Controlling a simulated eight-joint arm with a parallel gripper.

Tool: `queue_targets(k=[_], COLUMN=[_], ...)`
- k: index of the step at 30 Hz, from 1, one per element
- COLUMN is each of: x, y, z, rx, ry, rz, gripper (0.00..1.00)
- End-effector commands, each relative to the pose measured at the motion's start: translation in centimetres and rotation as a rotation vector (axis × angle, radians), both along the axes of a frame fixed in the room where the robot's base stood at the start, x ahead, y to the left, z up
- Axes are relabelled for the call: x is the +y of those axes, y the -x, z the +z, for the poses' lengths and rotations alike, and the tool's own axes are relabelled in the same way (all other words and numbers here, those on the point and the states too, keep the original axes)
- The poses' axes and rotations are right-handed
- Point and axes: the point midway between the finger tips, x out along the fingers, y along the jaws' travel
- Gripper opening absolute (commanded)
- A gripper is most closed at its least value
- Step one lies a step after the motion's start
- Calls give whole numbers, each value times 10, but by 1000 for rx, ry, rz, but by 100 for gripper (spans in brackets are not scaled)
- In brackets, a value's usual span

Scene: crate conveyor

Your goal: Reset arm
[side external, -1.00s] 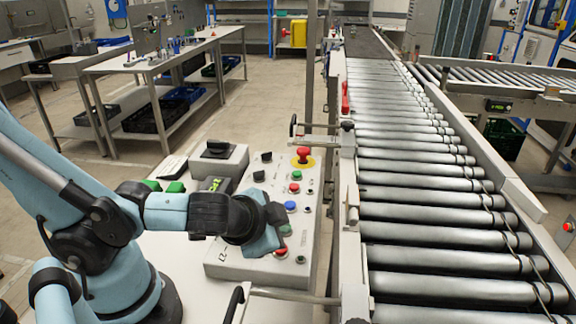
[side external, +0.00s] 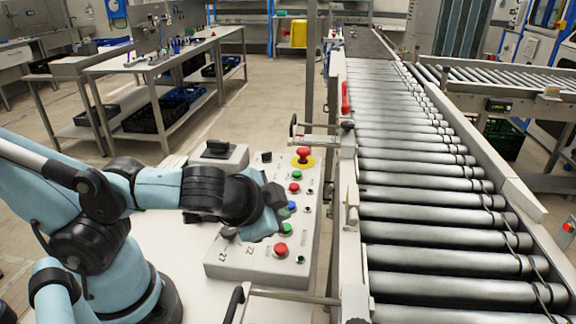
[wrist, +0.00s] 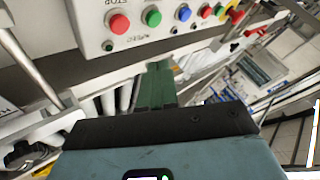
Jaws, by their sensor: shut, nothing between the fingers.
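My gripper (side external: 276,196) is above the white control panel (side external: 232,260), which stands beside the conveyor. In the wrist view the green fingers of my gripper (wrist: 156,72) are together and empty, just below the row of buttons. The panel carries a red button (side external: 281,250) near its front, a green button (side external: 285,229), another red button (side external: 294,188) and a red mushroom button (side external: 303,153) on a yellow ring.
A long roller conveyor (side external: 421,205) runs along the right of the panel, with a metal side rail (side external: 345,185) and a red handle (side external: 345,97). Workbenches (side external: 150,64) are at the back left.

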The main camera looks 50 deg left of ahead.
Motion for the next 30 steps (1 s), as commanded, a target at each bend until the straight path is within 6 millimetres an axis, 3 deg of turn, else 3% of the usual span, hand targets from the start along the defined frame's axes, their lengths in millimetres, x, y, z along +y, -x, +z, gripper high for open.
queue_targets(k=[7,13,21,30], x=[7,26,48,55], y=[-1,-7,-20,-26], z=[-3,-7,6,14], rx=[35,114,100,73], ry=[41,218,460,531], rz=[31,120,220,244], gripper=[0,0,0,0])
